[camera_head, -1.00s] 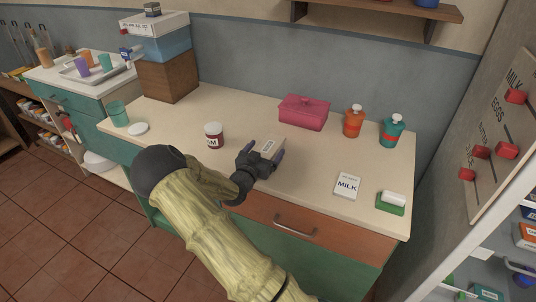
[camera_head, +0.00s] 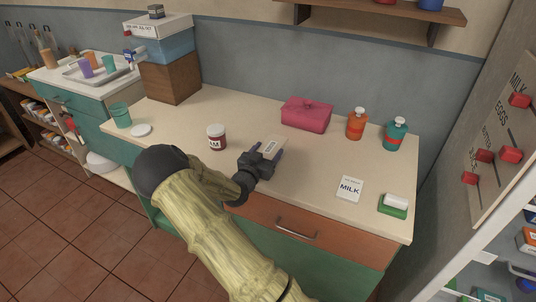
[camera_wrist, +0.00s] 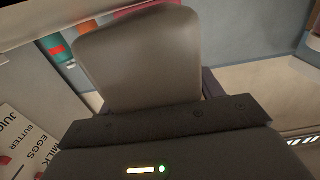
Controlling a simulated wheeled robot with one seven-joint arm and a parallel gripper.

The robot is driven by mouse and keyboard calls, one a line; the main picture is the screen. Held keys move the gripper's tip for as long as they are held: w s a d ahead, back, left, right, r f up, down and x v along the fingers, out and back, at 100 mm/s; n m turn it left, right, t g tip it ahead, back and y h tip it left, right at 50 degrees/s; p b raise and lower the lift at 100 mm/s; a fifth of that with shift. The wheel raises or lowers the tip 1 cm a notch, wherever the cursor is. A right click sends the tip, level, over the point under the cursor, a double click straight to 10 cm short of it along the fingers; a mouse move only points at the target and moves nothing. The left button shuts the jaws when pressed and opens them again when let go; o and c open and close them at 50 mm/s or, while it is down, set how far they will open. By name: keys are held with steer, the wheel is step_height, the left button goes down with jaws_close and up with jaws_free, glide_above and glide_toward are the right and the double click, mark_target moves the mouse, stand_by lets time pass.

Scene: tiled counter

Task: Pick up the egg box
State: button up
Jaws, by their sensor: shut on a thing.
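In the wrist view the box (camera_wrist: 140,62) stands large and plain brown-grey in front of the dark gripper body. The underside of the box is hidden, so I cannot tell whether it touches the counter.
A jam jar (camera_head: 216,137) stands just left of my gripper. A pink box (camera_head: 306,114), an orange bottle (camera_head: 355,124) and a teal bottle (camera_head: 395,134) stand behind.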

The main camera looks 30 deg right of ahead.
step_height(320, 180, up, 9)
steer(key=shift+r, duration=0.2)
steer(key=shift+s+d, duration=0.1)
stand_by(0.4)
